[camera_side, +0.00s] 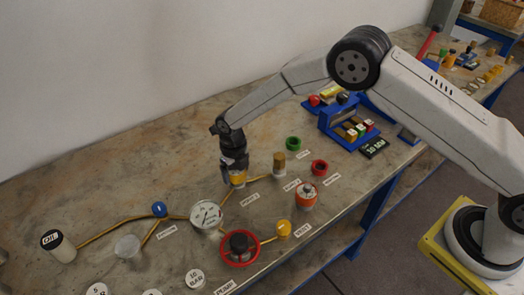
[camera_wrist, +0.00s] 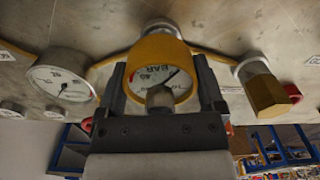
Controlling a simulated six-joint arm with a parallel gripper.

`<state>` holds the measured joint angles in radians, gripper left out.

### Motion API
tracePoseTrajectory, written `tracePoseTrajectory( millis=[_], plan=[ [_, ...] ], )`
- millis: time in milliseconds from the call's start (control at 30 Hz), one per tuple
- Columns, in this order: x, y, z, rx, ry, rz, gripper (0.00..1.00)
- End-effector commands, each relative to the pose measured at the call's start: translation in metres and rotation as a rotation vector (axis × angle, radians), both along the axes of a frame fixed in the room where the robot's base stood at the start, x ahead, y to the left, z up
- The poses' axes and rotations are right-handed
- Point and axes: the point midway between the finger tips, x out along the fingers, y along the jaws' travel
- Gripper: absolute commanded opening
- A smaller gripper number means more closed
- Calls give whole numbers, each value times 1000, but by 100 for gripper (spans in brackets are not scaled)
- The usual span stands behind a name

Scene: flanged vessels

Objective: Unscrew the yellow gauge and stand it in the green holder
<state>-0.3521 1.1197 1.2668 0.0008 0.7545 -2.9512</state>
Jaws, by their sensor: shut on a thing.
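The yellow gauge (camera_wrist: 160,52) has a yellow rim and a white dial, and sits between the two fingers of my gripper (camera_wrist: 163,88) in the wrist view. In the side view my gripper (camera_side: 235,168) points down, shut on the yellow gauge (camera_side: 238,181) over the pipe line. A pale round fitting (camera_wrist: 160,24) shows just behind the gauge; I cannot tell whether the gauge is still joined to it. The green holder (camera_side: 293,143) is a small green ring on the table, behind and right of my gripper. It looks empty, and I do not see it in the wrist view.
A white gauge (camera_side: 206,215) stands in front left of my gripper, and a brass-topped fitting (camera_side: 279,163) close on its right. A red ring (camera_side: 319,167), an orange-and-white vessel (camera_side: 306,196) and a blue rack (camera_side: 345,120) stand further right. The table's back left is clear.

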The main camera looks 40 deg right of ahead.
Motion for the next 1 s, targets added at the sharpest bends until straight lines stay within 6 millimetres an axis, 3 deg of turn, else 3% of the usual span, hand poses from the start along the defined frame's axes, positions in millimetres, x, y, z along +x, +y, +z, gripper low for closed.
tracePoseTrajectory(
  millis=[1000],
  plan=[
    [1, 0, 20, 0, -2, -2, 17]
  ],
)
